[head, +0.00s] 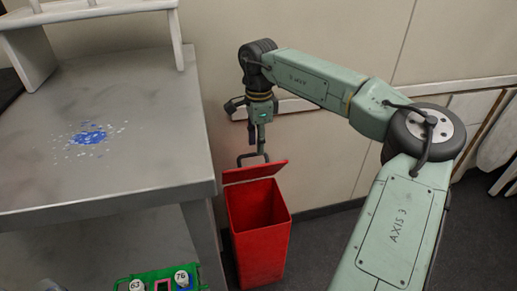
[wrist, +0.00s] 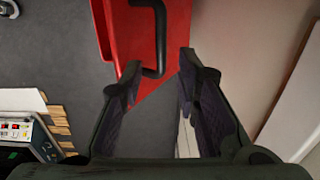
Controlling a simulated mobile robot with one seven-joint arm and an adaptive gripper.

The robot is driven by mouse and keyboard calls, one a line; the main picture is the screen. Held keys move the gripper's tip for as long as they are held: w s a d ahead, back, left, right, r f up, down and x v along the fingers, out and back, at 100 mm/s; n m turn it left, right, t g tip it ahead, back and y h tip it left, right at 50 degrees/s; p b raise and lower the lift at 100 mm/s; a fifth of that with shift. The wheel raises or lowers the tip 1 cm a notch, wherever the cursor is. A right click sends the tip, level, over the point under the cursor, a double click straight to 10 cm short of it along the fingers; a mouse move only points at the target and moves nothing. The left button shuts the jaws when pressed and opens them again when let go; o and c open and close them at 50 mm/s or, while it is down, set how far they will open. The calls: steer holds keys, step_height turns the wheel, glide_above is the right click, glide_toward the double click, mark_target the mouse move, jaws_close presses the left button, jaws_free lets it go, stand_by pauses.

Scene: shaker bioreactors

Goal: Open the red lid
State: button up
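The red lid (head: 255,172) is raised at the back of the red bin (head: 262,245), and the bin's inside shows below it. The lid's dark handle (head: 247,156) stands on its upper side. In the wrist view the red lid (wrist: 122,42) fills the upper middle, with the black handle (wrist: 161,30) reaching down between the fingertips. My gripper (wrist: 161,66) is open, its two fingers apart on either side of the handle's near end. In the head view my gripper (head: 261,142) hangs just above the lid. Whether a finger touches the handle cannot be told.
A grey metal table (head: 110,130) with a blue and white spill (head: 90,135) stands left of the bin. A green rack (head: 160,280) with numbered caps sits below it. A wall with a rail is behind the bin. Dark floor (head: 310,250) lies to the bin's right.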

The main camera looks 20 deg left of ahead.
steer(key=shift+f, duration=1.2)
steer(key=shift+c, duration=0.5)
jaws_close()
